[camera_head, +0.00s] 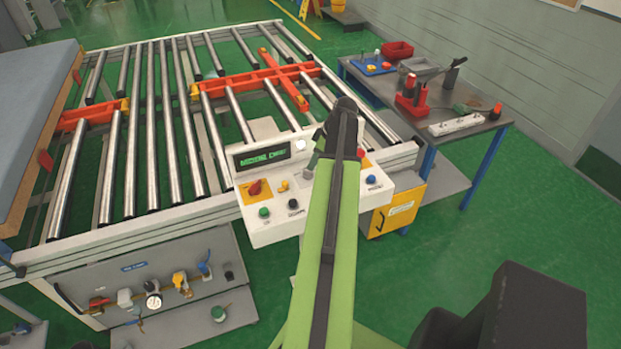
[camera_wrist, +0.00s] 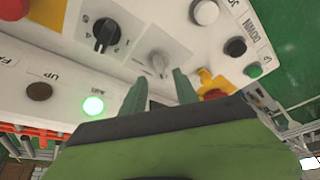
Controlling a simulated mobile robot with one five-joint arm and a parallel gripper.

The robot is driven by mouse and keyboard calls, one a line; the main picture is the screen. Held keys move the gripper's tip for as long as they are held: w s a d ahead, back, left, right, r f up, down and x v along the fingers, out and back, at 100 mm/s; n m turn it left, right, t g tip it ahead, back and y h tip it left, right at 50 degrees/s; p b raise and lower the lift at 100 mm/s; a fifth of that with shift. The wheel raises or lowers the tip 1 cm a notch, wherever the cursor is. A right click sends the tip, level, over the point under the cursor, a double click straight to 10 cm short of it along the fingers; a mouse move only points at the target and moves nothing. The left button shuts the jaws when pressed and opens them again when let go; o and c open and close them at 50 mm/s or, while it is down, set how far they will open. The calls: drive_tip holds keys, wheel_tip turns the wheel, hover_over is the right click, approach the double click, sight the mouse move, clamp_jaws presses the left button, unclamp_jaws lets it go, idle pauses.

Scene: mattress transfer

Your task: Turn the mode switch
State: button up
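The white control panel (camera_head: 258,232) stands at the near edge of the roller table in the head view. It also fills much of the wrist view (camera_wrist: 60,75). There, a small grey knob (camera_wrist: 158,63) sits just beyond my gripper's (camera_wrist: 160,80) fingertips, roughly in line with the gap. My gripper is open, with two green fingers apart and nothing visible between them. A black rotary switch (camera_wrist: 106,34) is further up and left. I cannot tell for certain which knob is the mode switch. In the head view my arm covers the panel's middle and hides most of the gripper.
A lit green button (camera_wrist: 93,105), a brown button (camera_wrist: 39,91) and a red button with yellow parts (camera_wrist: 213,90) lie near the fingers. The roller table (camera_head: 150,150) bears red-orange bars. A side table (camera_head: 465,150) with tools stands right. Green floor is open front right.

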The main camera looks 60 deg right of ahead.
sight(308, 172)
drive_tip(key=b+x, duration=0.2)
drive_tip(key=x, duration=0.2)
drive_tip(key=shift+w+f, duration=0.1)
drive_tip(key=shift+f, duration=0.1)
drive_tip(key=shift+r, duration=0.1)
clamp_jaws()
